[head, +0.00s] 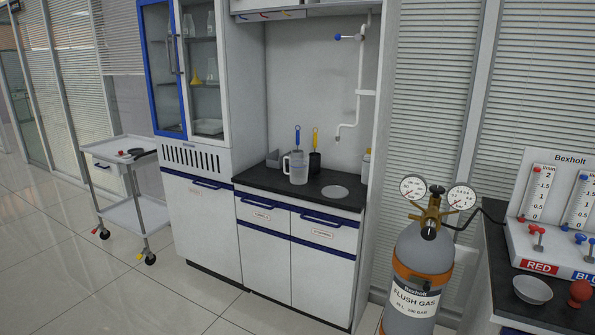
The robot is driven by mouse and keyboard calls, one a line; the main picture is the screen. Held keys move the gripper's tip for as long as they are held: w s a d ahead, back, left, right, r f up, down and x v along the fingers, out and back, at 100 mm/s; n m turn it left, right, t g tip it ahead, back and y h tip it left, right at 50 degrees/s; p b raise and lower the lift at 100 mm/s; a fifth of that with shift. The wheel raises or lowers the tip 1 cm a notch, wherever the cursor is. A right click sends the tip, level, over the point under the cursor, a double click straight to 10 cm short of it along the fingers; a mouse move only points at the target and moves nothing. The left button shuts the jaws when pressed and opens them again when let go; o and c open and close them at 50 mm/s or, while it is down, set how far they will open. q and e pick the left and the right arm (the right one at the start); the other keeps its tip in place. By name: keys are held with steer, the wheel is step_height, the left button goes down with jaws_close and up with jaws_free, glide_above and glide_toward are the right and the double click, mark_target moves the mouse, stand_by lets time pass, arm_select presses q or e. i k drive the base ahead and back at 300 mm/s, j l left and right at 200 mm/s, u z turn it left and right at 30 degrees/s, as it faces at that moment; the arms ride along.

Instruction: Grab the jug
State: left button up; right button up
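A translucent white jug (298,168) stands upright on the black countertop (318,190) of the sink unit, near the middle of the head view. Its handle appears to be on its left side. A black holder (314,163) with a yellow-handled tool stands just behind it to the right. Neither of my grippers is in view.
A grey gas cylinder (422,258) with gauges stands right of the sink unit. A bench with a flow panel (545,241) and a bowl (532,290) is at far right. A white cart (128,212) stands left. Floor in front is clear.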

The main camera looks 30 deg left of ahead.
mark_target(299, 162)
steer(key=i+j+u, duration=0.1)
steer(key=i+j, duration=0.45)
steer(key=i, duration=0.25)
steer(key=i+j+u, duration=0.15)
steer(key=i+j, duration=0.15)
steer(key=i, duration=0.1)
